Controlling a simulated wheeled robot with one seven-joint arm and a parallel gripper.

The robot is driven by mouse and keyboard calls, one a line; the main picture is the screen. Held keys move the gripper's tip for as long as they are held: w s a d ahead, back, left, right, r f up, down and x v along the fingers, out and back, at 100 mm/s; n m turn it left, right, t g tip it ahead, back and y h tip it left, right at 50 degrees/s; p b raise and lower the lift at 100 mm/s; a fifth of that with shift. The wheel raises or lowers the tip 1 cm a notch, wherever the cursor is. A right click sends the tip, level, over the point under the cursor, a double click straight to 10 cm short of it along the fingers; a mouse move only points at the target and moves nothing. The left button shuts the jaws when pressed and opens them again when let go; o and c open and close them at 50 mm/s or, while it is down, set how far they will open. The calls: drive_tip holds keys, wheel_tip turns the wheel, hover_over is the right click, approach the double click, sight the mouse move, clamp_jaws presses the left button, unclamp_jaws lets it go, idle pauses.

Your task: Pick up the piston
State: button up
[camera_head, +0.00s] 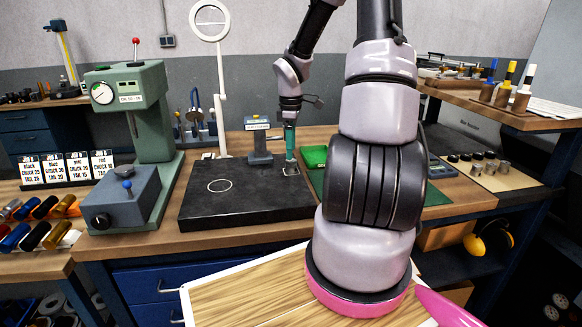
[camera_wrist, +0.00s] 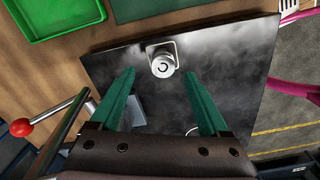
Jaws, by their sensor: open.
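The piston (camera_wrist: 162,64) is a small silver round part with a dark ring-like mark on top. It stands on the black surface plate (camera_wrist: 235,60), inside a pale square outline, near the plate's edge in the wrist view. My gripper (camera_wrist: 158,78) is open and empty, with its two teal fingers apart. In the wrist view the piston shows between and just beyond the fingertips. In the head view my gripper (camera_head: 290,156) points down over the square outline on the plate (camera_head: 240,207); the piston is too small there to make out clearly.
A grey-blue stand (camera_head: 259,148) is close to the left of my gripper. A green tray (camera_head: 314,156) lies to its right. A green press (camera_head: 138,110) and a tall ring lamp (camera_head: 219,90) stand further left. The plate's left part, with a circle outline, is clear.

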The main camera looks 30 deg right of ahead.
sight(291, 166)
drive_tip(key=f, duration=0.5)
drive_tip(key=shift+s+a, duration=0.1)
drive_tip(key=shift+s, duration=0.1)
clamp_jaws()
